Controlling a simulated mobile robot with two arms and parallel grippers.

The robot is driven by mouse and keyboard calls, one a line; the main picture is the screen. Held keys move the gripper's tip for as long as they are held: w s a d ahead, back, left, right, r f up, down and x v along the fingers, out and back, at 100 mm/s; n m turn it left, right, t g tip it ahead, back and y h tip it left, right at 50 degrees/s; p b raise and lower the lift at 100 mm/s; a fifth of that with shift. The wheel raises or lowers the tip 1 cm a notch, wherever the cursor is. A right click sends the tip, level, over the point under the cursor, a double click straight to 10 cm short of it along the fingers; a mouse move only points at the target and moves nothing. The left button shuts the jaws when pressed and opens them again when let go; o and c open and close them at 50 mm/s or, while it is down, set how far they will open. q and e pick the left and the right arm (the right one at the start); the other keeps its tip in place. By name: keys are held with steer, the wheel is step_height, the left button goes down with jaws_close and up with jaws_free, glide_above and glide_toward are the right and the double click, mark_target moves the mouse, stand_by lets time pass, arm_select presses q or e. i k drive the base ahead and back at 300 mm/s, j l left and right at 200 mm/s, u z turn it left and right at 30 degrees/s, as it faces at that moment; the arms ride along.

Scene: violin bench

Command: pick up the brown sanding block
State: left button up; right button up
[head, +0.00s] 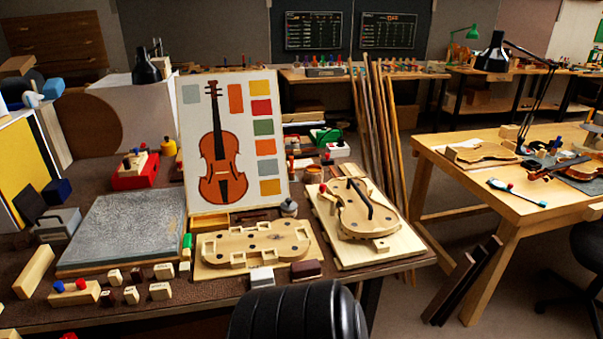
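A small dark brown block (307,268), which looks like the brown sanding block, lies near the front edge of the brown-topped bench. It sits just right of a white block (262,277) and in front of the pale wooden violin-shaped form (255,246). Its top and front are in clear view, and nothing is touching it from above. Neither of my grippers shows in the head view.
A black ribbed rounded shape (298,313) rises at the bottom centre, close before the brown block. A violin body on a board (367,210) lies right. Several small wooden blocks and a grey slab (125,228) crowd the left. A violin poster (236,140) stands behind.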

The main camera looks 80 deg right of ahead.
mark_target(309, 269)
steer(key=z, duration=2.75)
